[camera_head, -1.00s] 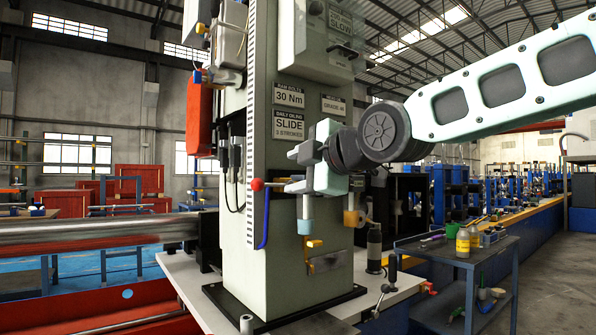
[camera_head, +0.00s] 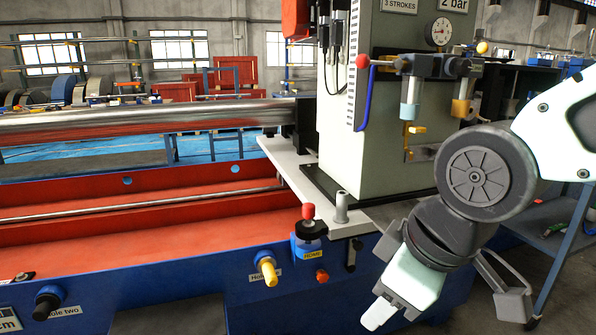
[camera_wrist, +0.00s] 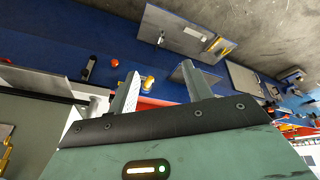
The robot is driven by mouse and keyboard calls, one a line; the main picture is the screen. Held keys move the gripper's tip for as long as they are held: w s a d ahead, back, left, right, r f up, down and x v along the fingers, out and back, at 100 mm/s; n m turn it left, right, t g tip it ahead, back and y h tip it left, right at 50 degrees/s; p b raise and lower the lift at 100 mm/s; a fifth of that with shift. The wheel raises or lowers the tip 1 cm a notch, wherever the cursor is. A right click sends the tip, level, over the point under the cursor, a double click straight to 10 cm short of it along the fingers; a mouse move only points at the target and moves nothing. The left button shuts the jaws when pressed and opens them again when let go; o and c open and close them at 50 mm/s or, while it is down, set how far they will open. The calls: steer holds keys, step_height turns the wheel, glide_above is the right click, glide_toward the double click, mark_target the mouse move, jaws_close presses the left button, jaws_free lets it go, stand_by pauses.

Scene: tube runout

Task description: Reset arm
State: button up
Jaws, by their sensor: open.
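My gripper (camera_head: 448,309) is at the lower right of the head view, in front of the machine's blue front panel and pointing downward. Its two fingers are spread, with nothing between them. In the wrist view its fingers (camera_wrist: 160,82) are also apart and empty, with the blue panel and its knobs beyond them. The gripper looks clear of the machine, though its exact distance from the panel is hard to tell.
A red-topped lever (camera_head: 308,212), a yellow knob (camera_head: 267,271) and a black knob (camera_head: 47,303) stick out from the blue panel. A grey-green column (camera_head: 385,130) rises behind, carrying valves. A blue cart (camera_head: 570,232) stands at the right.

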steer(key=s+d+f+m+g+h, duration=0.2)
steer(key=s+d+f+m+g, duration=0.15)
steer(key=s+f, duration=0.45)
step_height(320, 180, up, 21)
steer(key=s+p, duration=0.2)
steer(key=p, duration=1.7)
steer(key=shift+a, duration=0.25)
